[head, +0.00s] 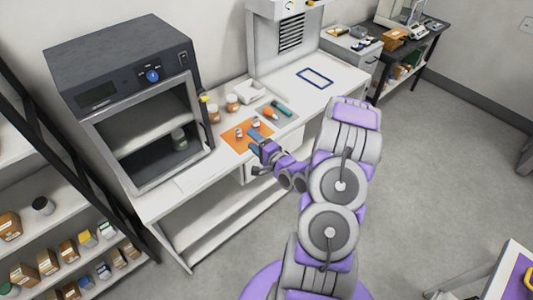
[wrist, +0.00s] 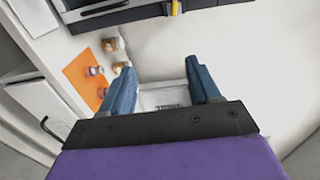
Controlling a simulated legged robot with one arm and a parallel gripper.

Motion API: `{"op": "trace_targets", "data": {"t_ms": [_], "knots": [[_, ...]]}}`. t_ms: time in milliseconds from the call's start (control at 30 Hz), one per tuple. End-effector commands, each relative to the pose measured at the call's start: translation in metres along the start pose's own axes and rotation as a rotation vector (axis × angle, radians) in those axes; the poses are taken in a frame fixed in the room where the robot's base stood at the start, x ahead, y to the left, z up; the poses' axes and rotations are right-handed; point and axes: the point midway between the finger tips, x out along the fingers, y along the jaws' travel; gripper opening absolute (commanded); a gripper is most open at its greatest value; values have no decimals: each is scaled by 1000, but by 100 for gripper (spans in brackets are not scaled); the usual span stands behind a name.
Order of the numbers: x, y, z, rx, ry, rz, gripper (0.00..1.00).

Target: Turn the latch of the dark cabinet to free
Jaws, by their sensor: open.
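The dark cabinet (head: 120,60) stands at the left end of the white bench in the head view, with a blue knob (head: 152,76) on its upper panel. A small yellow piece, which looks like the latch (head: 204,98), sits at the right edge of its front. In the wrist view a yellow piece (wrist: 175,7) shows on the dark cabinet edge at the top. My gripper (head: 258,139) is over the bench, right of the cabinet and apart from the latch. In the wrist view its blue fingers (wrist: 163,88) are spread with nothing between them. The latch's exact angle is too small to tell.
An orange mat (head: 235,142) with small jars lies on the bench near my gripper. Brown-lidded jars (head: 213,114), a white tray (head: 250,92) and a blue frame (head: 314,78) are on the bench too. A shelf rack (head: 60,215) stands at left.

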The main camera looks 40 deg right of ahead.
Motion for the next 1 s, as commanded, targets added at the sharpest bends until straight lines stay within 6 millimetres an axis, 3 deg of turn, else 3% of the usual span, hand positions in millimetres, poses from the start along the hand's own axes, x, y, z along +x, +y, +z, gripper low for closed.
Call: {"op": "trace_targets", "data": {"t_ms": [200,400,867,1000], "knots": [[-38,2,-1,2,3,4,62],[-60,0,3,-4,2,1,62],[-70,1,0,-1,1,2,62],[-70,1,-2,-37,1,-1,49]]}}
